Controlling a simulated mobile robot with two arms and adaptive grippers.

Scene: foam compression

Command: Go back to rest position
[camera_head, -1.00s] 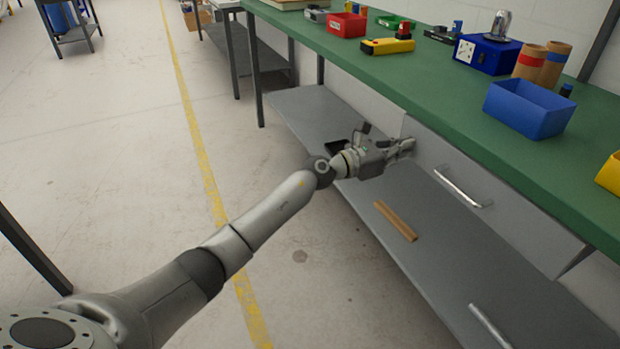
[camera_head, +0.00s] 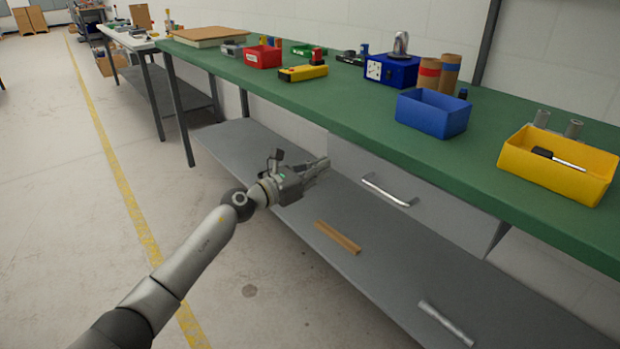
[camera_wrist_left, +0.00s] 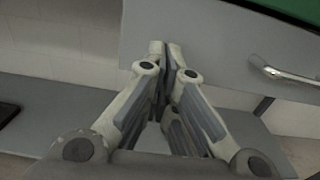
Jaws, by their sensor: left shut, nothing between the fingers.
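My left gripper (camera_head: 322,166) reaches in from the left in the head view. It is below the green bench top, above the grey lower shelf, near the left end of the drawer front. In the left wrist view the left gripper (camera_wrist_left: 165,48) has its fingertips together with nothing between them. The grey drawer front (camera_wrist_left: 205,45) is right ahead of the fingertips; whether they touch it I cannot tell. The drawer handle (camera_head: 390,190) is to the right of the gripper, and it also shows in the left wrist view (camera_wrist_left: 285,72). My right gripper is not in view.
The green bench top (camera_head: 350,110) holds a red bin (camera_head: 262,57), a blue bin (camera_head: 432,112), a yellow bin (camera_head: 555,165) and other items. A wooden bar (camera_head: 338,237) and a metal bar (camera_head: 446,323) lie on the grey lower shelf (camera_head: 385,275). The floor at left is clear.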

